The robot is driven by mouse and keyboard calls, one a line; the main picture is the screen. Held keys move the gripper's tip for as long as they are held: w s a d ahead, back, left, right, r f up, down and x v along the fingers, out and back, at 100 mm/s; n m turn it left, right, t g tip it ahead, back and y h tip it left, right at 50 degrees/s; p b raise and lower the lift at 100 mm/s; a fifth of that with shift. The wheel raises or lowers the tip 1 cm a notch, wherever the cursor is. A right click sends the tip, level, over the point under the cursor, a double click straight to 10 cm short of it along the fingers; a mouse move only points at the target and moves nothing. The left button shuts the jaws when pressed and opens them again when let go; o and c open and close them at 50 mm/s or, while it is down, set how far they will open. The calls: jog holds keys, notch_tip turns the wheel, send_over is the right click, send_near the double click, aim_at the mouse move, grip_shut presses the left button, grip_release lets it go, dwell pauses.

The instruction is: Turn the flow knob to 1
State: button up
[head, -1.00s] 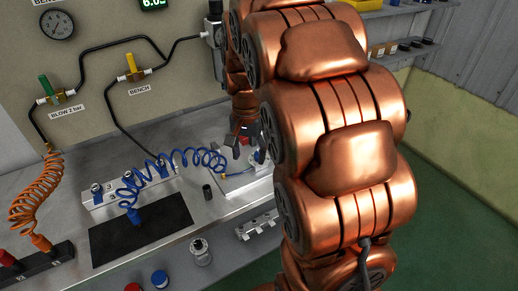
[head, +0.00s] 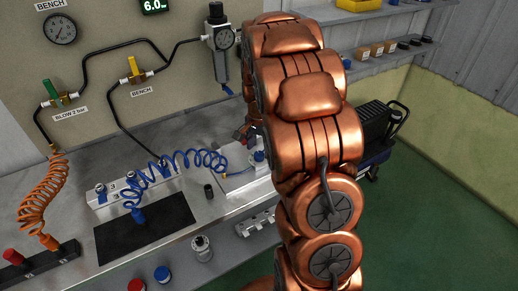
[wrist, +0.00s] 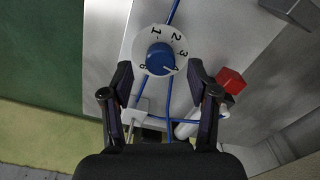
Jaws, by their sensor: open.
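The flow knob is a blue round knob (wrist: 159,57) on a white dial (wrist: 146,42) with the figures 1, 2 and 3 visible. A small pale mark shows at the knob's lower right edge, away from the 1; its exact setting is hard to read. My gripper (wrist: 160,76) is open in the wrist view, its fingers to the left and right of the knob's lower side, with gaps to it. In the head view a small blue part (head: 259,156) shows on the pale plate (head: 238,181) beside my arm, which hides most of my gripper.
A red block (wrist: 230,80) and blue tubes lie near the dial. On the bench are a coiled blue hose (head: 185,160), a dark mat (head: 143,228) and a small black cylinder (head: 208,191). A regulator (head: 221,50) hangs on the panel behind.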

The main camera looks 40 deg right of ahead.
jog(key=shift+f, duration=1)
grip_shut()
jog(key=shift+f, duration=0.1)
